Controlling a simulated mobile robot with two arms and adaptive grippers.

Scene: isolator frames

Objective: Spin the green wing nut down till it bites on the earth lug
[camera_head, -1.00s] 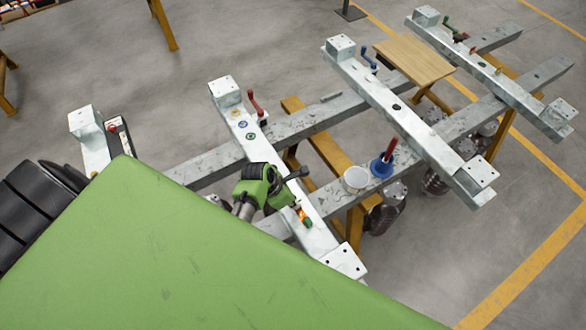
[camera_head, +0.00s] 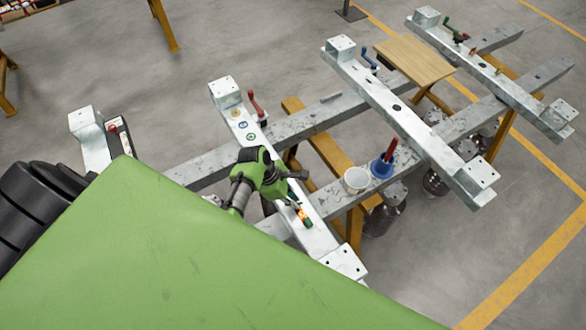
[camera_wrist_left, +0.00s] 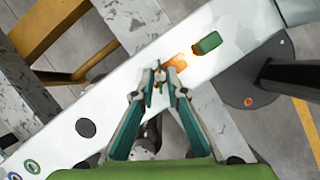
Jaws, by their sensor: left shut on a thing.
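My left gripper (camera_head: 291,201) is low over the pale metal crossbeam (camera_head: 322,243); my own wrist partly covers its fingers in the head view. In the left wrist view its two teal fingers (camera_wrist_left: 160,76) are closed together on a small greenish piece (camera_wrist_left: 159,84). I take this piece for the green wing nut; the fingertips hide most of it. An orange-brown patch (camera_wrist_left: 178,63) lies on the beam just beyond the fingertips. I cannot make out the earth lug clearly, nor whether the nut touches it.
A red-handled tool (camera_head: 256,104) stands farther up the beam, near round stickers (camera_head: 242,125). A dark hole (camera_wrist_left: 86,128) is in the beam.

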